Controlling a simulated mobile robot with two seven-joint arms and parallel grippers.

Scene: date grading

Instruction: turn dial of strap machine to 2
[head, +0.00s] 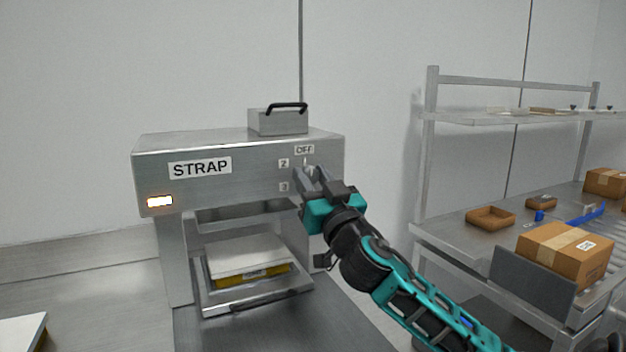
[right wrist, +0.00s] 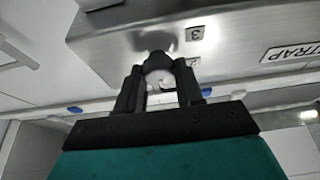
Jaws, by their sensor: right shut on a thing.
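The strap machine (head: 245,185) is a grey metal box with a STRAP label, standing at the centre left in the head view. Its front right carries labels OFF, 2 and 3. My right gripper (head: 308,173) is at the dial (head: 306,164) beside these labels. My left gripper is out of view.
A lit indicator (head: 160,201) glows on the machine's left front. Under the machine's head, a tray (head: 258,305) holds a white-topped yellow package (head: 250,272). A metal shelf (head: 520,118) and table with cardboard boxes (head: 565,254) stand to the right, near my right arm.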

